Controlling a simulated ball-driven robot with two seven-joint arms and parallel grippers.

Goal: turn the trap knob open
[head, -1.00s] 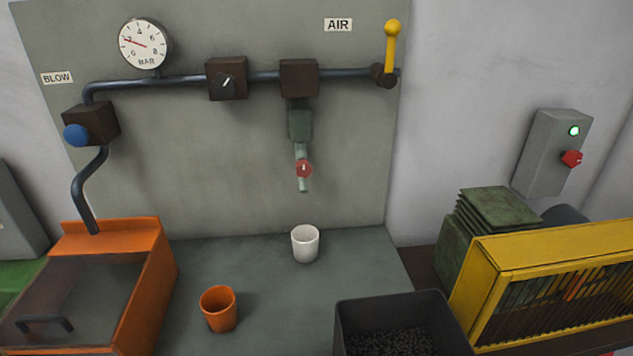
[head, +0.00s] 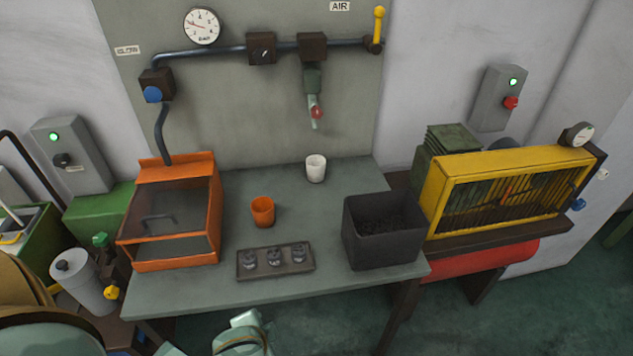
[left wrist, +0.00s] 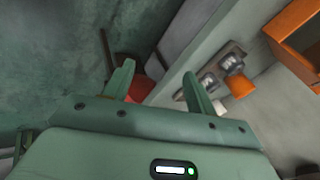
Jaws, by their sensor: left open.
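The trap knob (head: 317,112) is small and red. It sits on the pale drain piece under the green trap body (head: 312,80), which hangs from a dark block on the air pipe. Its exact turn is too small to tell. A white cup (head: 315,168) stands upright on the bench below it. My left gripper (left wrist: 158,70) is open, with nothing between its fingers. The knob does not show in the left wrist view, so the gripper is not at it. My right gripper is not seen.
The bench holds an orange cup (head: 262,211), an orange clear-topped box (head: 178,262), a tray with grey parts (head: 276,274) and a dark bin (head: 381,255). A yellow slatted guard (head: 435,188) stands at the right. The bench around the white cup is clear.

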